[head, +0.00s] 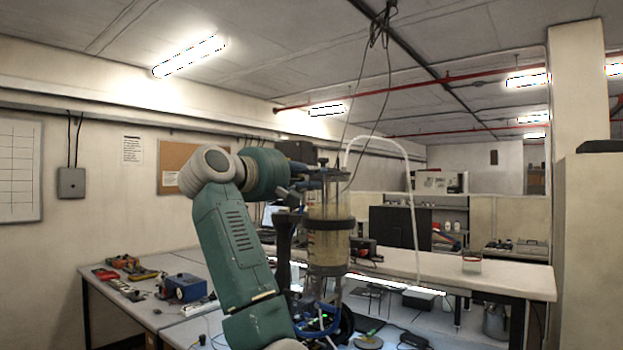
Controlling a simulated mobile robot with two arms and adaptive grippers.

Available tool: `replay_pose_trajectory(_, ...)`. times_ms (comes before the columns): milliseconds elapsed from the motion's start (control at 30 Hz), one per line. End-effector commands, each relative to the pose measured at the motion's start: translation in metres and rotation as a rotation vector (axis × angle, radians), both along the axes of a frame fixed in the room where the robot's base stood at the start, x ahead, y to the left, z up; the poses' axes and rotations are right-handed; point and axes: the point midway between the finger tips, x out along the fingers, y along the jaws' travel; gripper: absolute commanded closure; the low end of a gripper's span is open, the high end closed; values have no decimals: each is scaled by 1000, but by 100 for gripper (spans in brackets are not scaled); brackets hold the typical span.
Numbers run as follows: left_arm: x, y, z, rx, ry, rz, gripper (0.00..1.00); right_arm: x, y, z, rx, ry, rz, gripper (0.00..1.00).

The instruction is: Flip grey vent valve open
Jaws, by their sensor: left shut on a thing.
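The sealed cylinder (329,211) stands upright near the middle of the head view. The dark gripper mostly hides that part, so the valve's position cannot be made out. My right gripper is not in view.
A bench on the left holds a blue box (184,288) and several tools. A black cable hangs from the ceiling above the cylinder.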

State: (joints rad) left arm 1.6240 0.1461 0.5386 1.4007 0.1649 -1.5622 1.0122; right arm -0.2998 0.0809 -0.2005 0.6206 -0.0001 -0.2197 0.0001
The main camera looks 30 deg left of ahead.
Motion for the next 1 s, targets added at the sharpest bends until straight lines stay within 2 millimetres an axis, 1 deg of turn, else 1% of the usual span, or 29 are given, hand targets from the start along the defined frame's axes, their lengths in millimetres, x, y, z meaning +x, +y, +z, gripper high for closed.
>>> replay_pose_trajectory(33,1,0,-3,-10,7,-2,100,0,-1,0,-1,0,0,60)
replay_pose_trajectory(467,1,0,-3,-21,9,-2,100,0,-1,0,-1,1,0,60)
replay_pose_trajectory(500,1,0,-3,-21,9,-2,79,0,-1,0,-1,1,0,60)
replay_pose_trajectory(600,1,0,-3,-20,9,-2,61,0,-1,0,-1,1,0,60)
replay_pose_trajectory(867,0,0,-1,-20,5,0,61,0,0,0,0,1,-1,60)
replay_pose_trajectory(1000,-8,2,0,-19,2,1,61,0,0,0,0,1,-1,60)
